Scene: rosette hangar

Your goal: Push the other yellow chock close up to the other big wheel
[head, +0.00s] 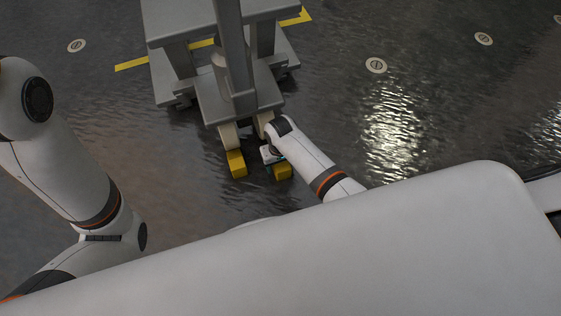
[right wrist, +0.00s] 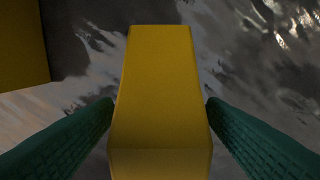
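The right yellow chock (head: 283,172) lies on the floor in front of the grey stand's right wheel (head: 264,121). My right gripper (head: 276,163) is down at this chock, and its hand hides part of the space between chock and wheel. In the right wrist view the chock (right wrist: 161,90) lies between the two green fingers, whose tips sit against its sides. The other yellow chock (head: 236,164) is close up to the left wheel (head: 228,134); its edge shows in the right wrist view (right wrist: 20,45). My left gripper is outside the head view.
The grey stand (head: 211,102) with its upright post rises just behind the wheels. Yellow tape (head: 132,64) runs on the floor beyond it. Round floor plates (head: 376,65) lie around. The wet-looking dark floor is clear to the left and right.

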